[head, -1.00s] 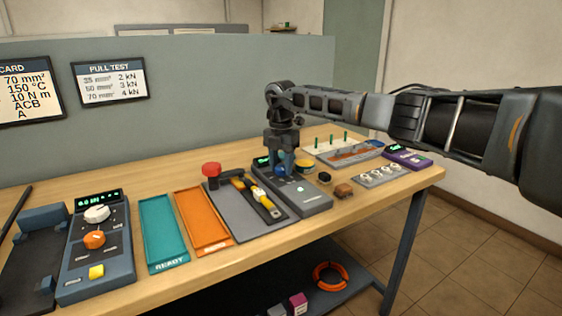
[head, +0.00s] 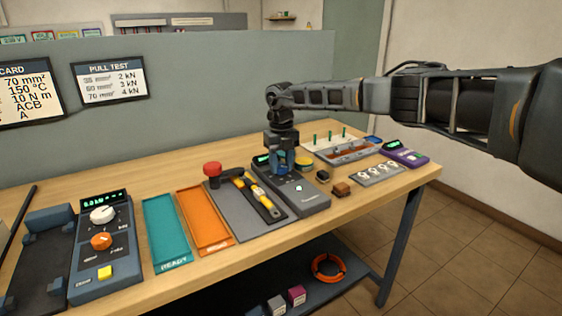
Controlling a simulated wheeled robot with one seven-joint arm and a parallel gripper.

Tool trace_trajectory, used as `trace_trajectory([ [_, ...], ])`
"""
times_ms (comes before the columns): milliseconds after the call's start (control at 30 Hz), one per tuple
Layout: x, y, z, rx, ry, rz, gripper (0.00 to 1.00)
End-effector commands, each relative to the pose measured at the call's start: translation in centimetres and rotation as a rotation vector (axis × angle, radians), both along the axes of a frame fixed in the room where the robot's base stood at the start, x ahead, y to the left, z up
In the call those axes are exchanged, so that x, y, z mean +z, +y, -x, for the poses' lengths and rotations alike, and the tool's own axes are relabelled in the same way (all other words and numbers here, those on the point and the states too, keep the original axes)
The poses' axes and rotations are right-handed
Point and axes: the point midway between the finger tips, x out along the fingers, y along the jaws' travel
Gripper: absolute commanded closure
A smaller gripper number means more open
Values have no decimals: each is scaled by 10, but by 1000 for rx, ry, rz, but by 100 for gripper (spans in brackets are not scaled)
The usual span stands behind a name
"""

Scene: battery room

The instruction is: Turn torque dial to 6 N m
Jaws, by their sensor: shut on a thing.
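A grey control unit (head: 311,199) lies on the bench right of the middle, with a small green display (head: 262,160) at its far end. My gripper (head: 285,167) points straight down over the far half of this unit. Its jaws are shut on a blue dial (head: 282,170) on the unit's top face. The fingers hide much of the dial, and its setting cannot be read. The digits on the display are too small and partly covered to read.
Left of the unit are a grey mat with a yellow-and-black tool (head: 262,199), a red knob (head: 212,169), an orange tray (head: 188,207), a teal tray (head: 157,217) and a pull tester (head: 97,289). Small blocks (head: 342,189) and a purple device (head: 408,156) lie to the right.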

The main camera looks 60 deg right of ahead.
Motion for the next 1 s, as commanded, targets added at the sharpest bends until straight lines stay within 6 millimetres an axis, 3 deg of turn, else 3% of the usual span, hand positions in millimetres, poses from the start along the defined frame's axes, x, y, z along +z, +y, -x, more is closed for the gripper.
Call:
trace_trajectory([
  [600,1,-2,0,577,-1,3,87],
  [1000,0,-3,0,836,0,2,87],
])
